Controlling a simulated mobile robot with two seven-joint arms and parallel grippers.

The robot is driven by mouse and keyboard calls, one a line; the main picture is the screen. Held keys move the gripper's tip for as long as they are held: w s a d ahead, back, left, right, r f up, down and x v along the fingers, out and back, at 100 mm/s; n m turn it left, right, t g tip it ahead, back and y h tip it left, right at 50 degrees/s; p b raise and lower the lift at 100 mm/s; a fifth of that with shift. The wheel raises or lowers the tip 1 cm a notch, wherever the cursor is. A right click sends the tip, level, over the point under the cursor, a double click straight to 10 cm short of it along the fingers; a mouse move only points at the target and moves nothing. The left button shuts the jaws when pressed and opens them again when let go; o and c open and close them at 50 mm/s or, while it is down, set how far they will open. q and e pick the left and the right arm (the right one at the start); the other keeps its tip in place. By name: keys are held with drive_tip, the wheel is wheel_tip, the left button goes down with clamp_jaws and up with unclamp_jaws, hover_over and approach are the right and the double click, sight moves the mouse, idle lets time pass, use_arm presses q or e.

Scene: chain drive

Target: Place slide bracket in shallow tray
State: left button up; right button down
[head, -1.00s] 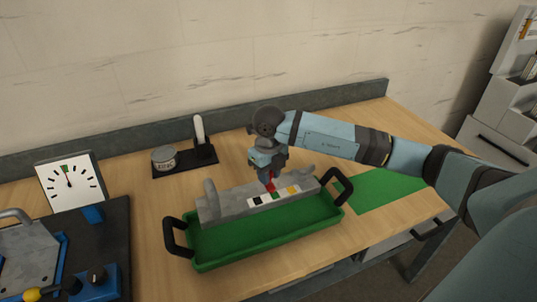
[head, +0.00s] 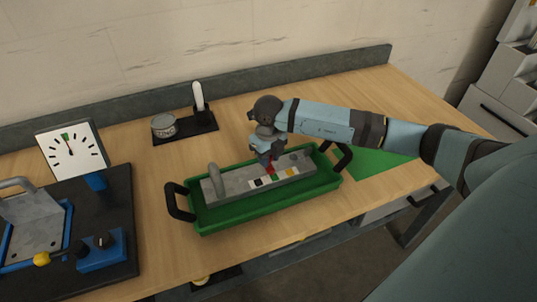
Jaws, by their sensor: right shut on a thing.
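The slide bracket (head: 235,188) is a long grey bar with an upright grey lug near its left end and a row of coloured squares along its front. It lies lengthwise within the green shallow tray (head: 225,226), towards the back. Whether it touches the tray floor is hard to tell. My right gripper (head: 270,166) reaches down from above and is shut on the slide bracket near its right part. The fingers and part of the bracket behind them are hidden. My left gripper is not in view.
The tray has black handles at both ends. A black stand with a round tin (head: 164,125) and a white upright piece is behind it. A dial gauge (head: 72,150) and a dark fixture board (head: 112,205) stand left. A green mat (head: 375,162) lies right.

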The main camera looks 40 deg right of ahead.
drive_tip(key=c, duration=0.9)
unclamp_jaws()
drive_tip(key=shift+o, duration=0.2)
drive_tip(key=shift+r, duration=0.1)
wheel_tip(320, 180, up, 12)
drive_tip(key=shift+b, duration=0.45)
